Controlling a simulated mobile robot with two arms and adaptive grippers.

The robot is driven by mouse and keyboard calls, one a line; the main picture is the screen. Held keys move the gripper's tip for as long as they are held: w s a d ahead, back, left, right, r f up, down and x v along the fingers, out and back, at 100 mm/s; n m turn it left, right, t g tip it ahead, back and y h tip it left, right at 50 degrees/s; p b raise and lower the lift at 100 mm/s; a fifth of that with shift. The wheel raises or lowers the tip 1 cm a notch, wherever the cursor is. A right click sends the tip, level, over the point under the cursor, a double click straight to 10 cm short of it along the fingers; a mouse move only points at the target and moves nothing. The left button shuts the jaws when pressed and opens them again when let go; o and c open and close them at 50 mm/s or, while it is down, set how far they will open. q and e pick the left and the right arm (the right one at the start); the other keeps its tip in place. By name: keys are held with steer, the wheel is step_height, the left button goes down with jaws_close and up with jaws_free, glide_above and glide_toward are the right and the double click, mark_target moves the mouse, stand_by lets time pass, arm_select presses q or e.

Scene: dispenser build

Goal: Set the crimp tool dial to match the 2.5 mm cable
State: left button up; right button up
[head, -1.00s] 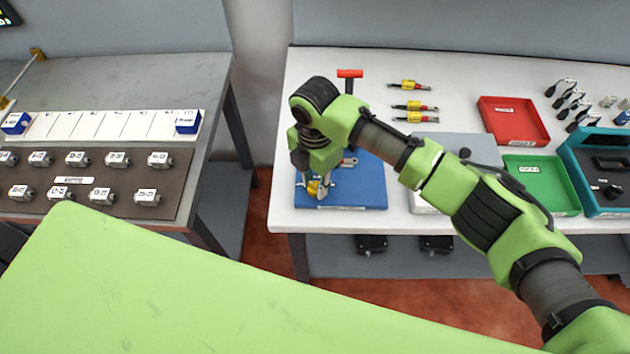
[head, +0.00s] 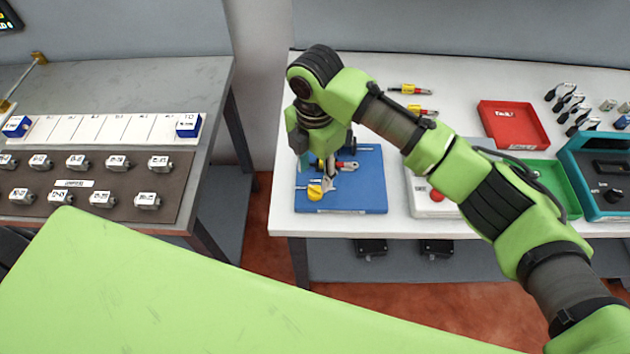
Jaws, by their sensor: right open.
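A blue mat (head: 365,196) lies at the front left of the white bench. On it lies the crimp tool (head: 345,166), small, with red and metal parts showing. A yellow dial (head: 315,191) shows near the mat's front left; its setting is too small to read. My right gripper (head: 326,174) points down over the mat, open, just above and behind the dial, and hides part of the tool. It looks apart from the dial. I cannot tell which cable is the 2.5 mm one. My left gripper is out of view.
A grey bench (head: 130,80) stands left.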

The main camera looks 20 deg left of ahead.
mark_target(315, 188)
step_height(315, 188, up, 6)
steer(key=shift+f, duration=0.2)
stand_by(0.4)
